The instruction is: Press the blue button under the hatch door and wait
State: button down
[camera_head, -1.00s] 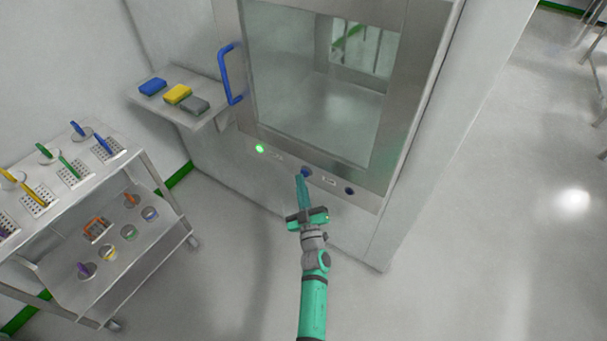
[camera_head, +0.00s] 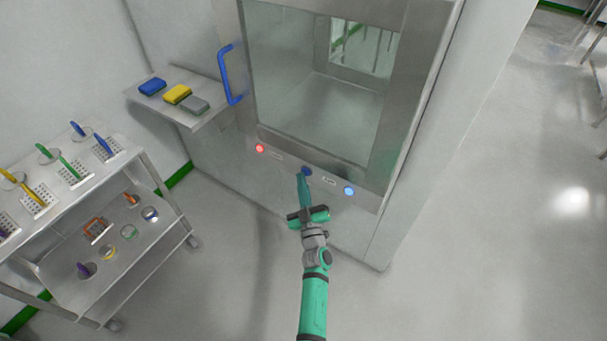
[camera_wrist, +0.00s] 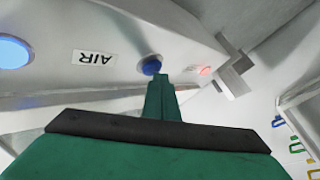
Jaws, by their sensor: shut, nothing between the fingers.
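The hatch door (camera_head: 250,90) is shut, with a glass pane and a blue handle (camera_head: 226,75) at its left. On the panel under it is the blue button (camera_head: 307,171), which also shows in the wrist view (camera_wrist: 151,65). My gripper (camera_head: 302,176) is shut and empty, its tip at the blue button; it partly overlaps the button's edge in the wrist view, and I cannot tell whether they touch. Left of the button a small lamp (camera_head: 259,148) glows red. Right of it a round lamp (camera_head: 349,190) glows blue, beside a label reading AIR in the wrist view (camera_wrist: 95,58).
A wall shelf (camera_head: 207,117) left of the hatch holds blue, yellow and grey blocks. A steel cart (camera_head: 152,168) with coloured tools and round containers stands at the left. The floor (camera_head: 480,240) at the right is clear.

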jog(key=shift+s+a, duration=0.5)
jog(key=shift+s, duration=0.25)
jog(key=shift+s, duration=0.1)
jog(key=s+a, duration=0.1)
jog(key=s, duration=0.1)
jog(key=s+a, duration=0.1)
jog(key=a, duration=0.1)
jog(key=shift+s, duration=0.4)
jog(key=shift+w, duration=0.1)
dwell(0.4)
